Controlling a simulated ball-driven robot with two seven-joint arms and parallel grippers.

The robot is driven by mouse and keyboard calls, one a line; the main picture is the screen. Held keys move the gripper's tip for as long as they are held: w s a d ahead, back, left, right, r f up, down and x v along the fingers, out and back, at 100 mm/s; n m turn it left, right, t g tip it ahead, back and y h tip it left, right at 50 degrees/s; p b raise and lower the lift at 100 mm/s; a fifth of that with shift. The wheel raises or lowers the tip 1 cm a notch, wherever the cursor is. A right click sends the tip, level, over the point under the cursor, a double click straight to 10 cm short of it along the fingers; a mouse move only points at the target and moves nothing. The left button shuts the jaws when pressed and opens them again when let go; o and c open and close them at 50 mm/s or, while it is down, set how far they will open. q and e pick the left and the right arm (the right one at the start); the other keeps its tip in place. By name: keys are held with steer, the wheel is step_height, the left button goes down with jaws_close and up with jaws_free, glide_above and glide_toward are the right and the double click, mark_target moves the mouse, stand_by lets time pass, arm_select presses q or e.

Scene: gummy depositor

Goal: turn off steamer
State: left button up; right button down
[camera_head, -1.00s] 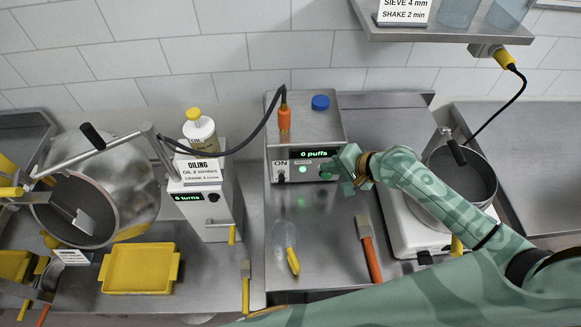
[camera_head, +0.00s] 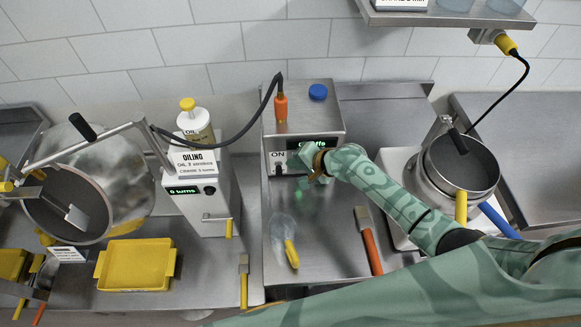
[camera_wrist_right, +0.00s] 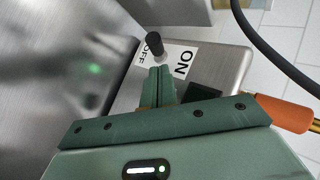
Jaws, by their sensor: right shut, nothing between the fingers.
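The steamer (camera_head: 335,122) is a steel box with a green-lit display, a blue cap on top and an ON label (camera_head: 277,156) on its front. Its black toggle lever (camera_wrist_right: 154,44) stands between the ON and OFF labels in the right wrist view; I cannot tell which position it is set to. My right gripper (camera_head: 302,172) is shut and empty in front of the panel, just right of the lever in the head view. Its fingertips (camera_wrist_right: 162,72) are close to the lever; contact is unclear. The gripper and wrist partly hide the display.
An orange plug (camera_head: 281,108) with a black cable tops the steamer. The oiling machine (camera_head: 207,205) stands left, near a drum (camera_head: 122,185) and yellow tray (camera_head: 138,266). A scoop (camera_head: 284,240) and orange-handled tool (camera_head: 371,250) lie in front. A pot (camera_head: 462,165) stands right.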

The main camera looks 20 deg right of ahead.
steer(key=shift+s+a+f, duration=0.1)
steer(key=shift+a+f, duration=0.25)
steer(key=shift+a, duration=0.3)
steer(key=shift+s+f+t, duration=0.15)
steer(key=shift+t, duration=0.15)
